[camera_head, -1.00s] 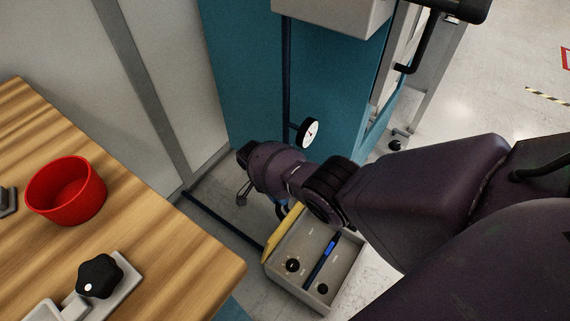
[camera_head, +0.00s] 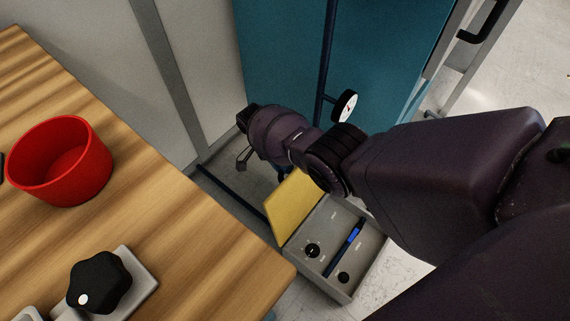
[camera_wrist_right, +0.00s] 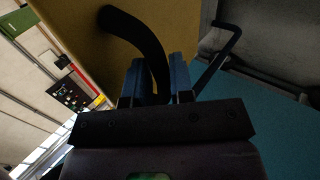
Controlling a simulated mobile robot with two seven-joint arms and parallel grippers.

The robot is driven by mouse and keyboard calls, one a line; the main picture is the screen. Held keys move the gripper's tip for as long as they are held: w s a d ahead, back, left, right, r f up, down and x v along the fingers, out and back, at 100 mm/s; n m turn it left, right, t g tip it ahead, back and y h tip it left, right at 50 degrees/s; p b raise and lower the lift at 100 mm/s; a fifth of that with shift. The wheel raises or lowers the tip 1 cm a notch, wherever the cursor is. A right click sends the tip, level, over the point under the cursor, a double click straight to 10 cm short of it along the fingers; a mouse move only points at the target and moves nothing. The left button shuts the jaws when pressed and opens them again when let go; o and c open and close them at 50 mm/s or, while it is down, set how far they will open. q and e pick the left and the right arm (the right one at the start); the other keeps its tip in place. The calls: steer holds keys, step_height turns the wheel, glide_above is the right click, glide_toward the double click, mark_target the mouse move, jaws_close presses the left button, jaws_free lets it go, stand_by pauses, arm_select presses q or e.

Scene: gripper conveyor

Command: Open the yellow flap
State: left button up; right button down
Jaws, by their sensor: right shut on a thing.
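The yellow flap (camera_head: 291,207) stands raised along the left edge of the grey control box (camera_head: 335,250), with its broad face showing in the head view. In the right wrist view the flap (camera_wrist_right: 205,25) fills the upper middle, and a black curved handle (camera_wrist_right: 143,32) comes off it. My right gripper (camera_wrist_right: 158,85) is shut on that handle, with its blue fingers on either side of it. In the head view my right arm hides most of the fingers and the handle. My left gripper is not in view.
The box top carries black knobs (camera_head: 312,250) and a blue-black bar (camera_head: 344,249). A wooden table (camera_head: 190,235) with a red bowl (camera_head: 60,160) and a black star knob (camera_head: 98,284) is at left. A gauge (camera_head: 345,106) and teal panel (camera_head: 285,60) stand behind my arm.

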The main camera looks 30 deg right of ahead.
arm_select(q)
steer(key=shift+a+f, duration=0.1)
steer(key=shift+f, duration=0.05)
arm_select(e)
steer(key=shift+s+a+f+g, duration=0.1)
steer(key=shift+s+f+g, duration=0.05)
steer(key=shift+f, duration=0.3)
steer(key=shift+s+a+f+g, duration=0.1)
steer(key=shift+s+f+g, duration=0.05)
steer(key=shift+f, duration=0.25)
arm_select(q)
steer(key=shift+b, duration=0.3)
arm_select(e)
steer(key=shift+w, duration=0.15)
steer(key=c, duration=1.2)
jaws_free()
steer(key=shift+o, duration=0.6)
steer(key=shift+w, duration=0.15)
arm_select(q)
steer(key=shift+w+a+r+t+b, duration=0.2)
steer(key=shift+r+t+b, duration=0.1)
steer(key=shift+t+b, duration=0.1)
arm_select(e)
steer(key=v, duration=1.1)
steer(key=shift+r, duration=0.25)
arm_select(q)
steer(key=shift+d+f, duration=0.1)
